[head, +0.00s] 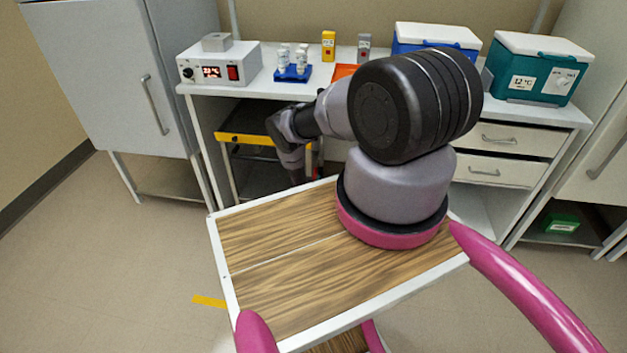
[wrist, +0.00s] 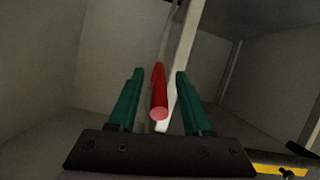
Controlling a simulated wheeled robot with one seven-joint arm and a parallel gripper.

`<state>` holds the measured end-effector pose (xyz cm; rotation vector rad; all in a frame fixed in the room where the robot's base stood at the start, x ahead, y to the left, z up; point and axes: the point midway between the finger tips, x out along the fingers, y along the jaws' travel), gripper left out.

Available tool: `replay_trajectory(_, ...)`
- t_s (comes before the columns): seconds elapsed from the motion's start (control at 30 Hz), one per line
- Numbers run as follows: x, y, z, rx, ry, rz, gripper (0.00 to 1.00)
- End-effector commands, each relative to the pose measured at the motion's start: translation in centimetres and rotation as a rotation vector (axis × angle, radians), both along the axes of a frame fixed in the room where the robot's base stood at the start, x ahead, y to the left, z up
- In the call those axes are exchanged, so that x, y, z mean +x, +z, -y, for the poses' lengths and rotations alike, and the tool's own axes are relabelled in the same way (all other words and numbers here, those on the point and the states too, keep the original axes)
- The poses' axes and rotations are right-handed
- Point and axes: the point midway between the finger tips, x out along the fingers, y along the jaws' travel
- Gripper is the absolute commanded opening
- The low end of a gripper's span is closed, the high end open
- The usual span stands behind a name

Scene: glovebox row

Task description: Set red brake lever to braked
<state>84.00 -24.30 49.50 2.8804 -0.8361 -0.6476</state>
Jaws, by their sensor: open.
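The red brake lever (wrist: 158,92) shows in the wrist view as a red bar with a rounded, paler near end. It stands between the two green fingers of my gripper (wrist: 158,98), with a visible gap on each side. My gripper is open and not closed on it. In the head view my arm reaches down in front of the bench's open lower space, and my fingers and the lever cannot be made out there. The lever's mount is hidden in the wrist view.
A pale upright post (wrist: 184,60) stands behind the lever. A yellow-edged black cart (head: 245,138) is under the white bench (head: 200,88), and a yellow edge (wrist: 280,171) shows at the lower right in the wrist view.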

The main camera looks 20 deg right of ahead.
Motion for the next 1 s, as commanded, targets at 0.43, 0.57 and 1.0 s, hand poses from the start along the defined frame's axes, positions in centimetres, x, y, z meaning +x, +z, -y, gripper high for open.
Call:
replay_trajectory(0.43,0.41,-0.16,0.27,0.000,0.000,0.000,0.19)
replay_trajectory(0.57,0.40,-0.15,0.27,0.000,0.000,0.000,0.00)
replay_trajectory(1.0,0.39,-0.16,0.25,0.000,0.000,0.000,0.00)
